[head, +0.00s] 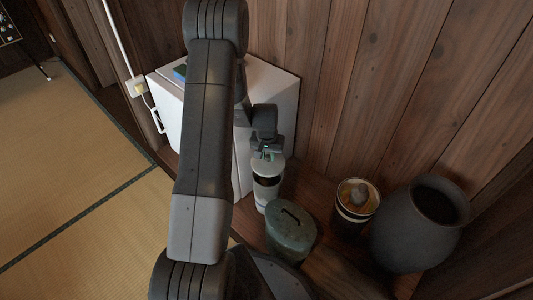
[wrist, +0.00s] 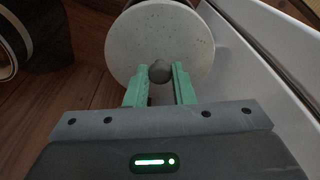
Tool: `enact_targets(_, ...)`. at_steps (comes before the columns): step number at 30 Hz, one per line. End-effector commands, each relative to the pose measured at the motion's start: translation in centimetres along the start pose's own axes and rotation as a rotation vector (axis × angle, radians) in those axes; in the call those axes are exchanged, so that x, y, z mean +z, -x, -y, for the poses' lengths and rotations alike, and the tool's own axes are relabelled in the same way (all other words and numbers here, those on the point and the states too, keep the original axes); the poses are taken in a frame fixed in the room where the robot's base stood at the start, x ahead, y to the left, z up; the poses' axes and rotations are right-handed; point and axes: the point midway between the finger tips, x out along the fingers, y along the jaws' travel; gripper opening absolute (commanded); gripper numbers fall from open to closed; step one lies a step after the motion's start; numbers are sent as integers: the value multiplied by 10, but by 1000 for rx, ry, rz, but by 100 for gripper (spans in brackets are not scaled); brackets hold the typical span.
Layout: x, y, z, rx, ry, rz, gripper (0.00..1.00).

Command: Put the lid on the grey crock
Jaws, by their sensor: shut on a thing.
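My gripper (head: 267,152) is shut on the knob of a round, speckled pale grey lid (head: 270,166). In the wrist view the lid (wrist: 125,50) lies flat to the camera, with its dark round knob (wrist: 159,72) between the green fingertips (wrist: 159,82). A pale edge shows past the lid's far side in the wrist view. I cannot tell whether the lid touches the crock.
A white cabinet (head: 277,90) stands close beside the crock. A dark green lidded pot (head: 290,235) is in front. A banded container (head: 351,220) and a large dark grey vase (head: 400,235) stand to the right, near the wooden wall. Tatami floor (head: 80,220) at left is clear.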

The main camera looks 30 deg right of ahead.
Motion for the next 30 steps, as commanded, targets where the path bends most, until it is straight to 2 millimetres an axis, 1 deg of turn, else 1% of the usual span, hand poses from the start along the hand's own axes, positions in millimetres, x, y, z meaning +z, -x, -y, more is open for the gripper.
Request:
enact_targets(15,7,-49,0,0,1,0,0)
enact_targets(18,8,-55,0,0,1,1,0)
enact_targets(22,9,-58,0,0,1,0,0)
enact_targets(30,9,-58,0,0,1,0,0)
